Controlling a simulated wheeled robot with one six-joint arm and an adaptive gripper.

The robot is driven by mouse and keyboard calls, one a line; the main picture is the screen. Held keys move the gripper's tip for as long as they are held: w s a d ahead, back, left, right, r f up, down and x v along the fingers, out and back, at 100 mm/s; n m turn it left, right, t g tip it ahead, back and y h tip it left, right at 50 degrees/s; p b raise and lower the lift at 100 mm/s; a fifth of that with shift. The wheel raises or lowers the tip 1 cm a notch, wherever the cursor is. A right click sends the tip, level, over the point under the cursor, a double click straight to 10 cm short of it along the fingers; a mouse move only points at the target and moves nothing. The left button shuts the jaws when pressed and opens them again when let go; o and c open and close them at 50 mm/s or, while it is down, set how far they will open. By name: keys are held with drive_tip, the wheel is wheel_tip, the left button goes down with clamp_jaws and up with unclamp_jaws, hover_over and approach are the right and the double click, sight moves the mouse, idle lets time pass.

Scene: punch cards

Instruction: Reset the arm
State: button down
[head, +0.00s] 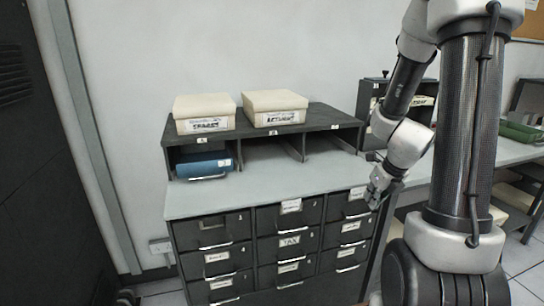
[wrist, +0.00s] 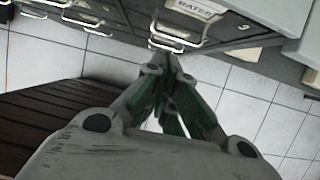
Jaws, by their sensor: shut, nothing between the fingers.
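My arm (head: 405,140) stands at the right of the head view, folded in front of the cabinet's right side. My gripper (head: 374,198) hangs at its end, by the cabinet's right front edge. In the wrist view my gripper (wrist: 165,70) points toward the drawer fronts, with its fingers together and empty. A drawer handle (wrist: 175,38) with a "RATES" label above it shows just beyond the fingertips. I cannot tell whether the fingertips touch it.
The dark drawer cabinet (head: 254,245) has several labelled drawers. Two cream boxes (head: 204,114) (head: 275,108) sit on its top shelf, and a blue box (head: 203,165) lies in the left slot. The grey countertop (head: 260,192) is clear. A desk (head: 480,148) stands at right.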

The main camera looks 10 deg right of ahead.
drive_tip(key=s+a+r+n+g+y, duration=0.15)
drive_tip(key=s+n, duration=0.25)
drive_tip(key=n, duration=0.5)
drive_tip(key=s+a+r+n+g, duration=0.1)
drive_tip(key=s+a+r+n, duration=0.15)
drive_tip(key=n, duration=0.65)
drive_tip(key=s+a+r+n+t+h, duration=0.1)
drive_tip(key=s+a+r+n, duration=0.2)
drive_tip(key=s+r+n, duration=0.2)
drive_tip(key=s+a+r+n+t, duration=0.1)
drive_tip(key=s+a+r+n, duration=0.2)
drive_tip(key=r+n, duration=0.8)
drive_tip(key=s+n, duration=0.1)
drive_tip(key=s, duration=0.1)
drive_tip(key=shift+s+a+n+h, duration=0.3)
drive_tip(key=shift+a+h, duration=0.05)
drive_tip(key=shift+t, duration=0.25)
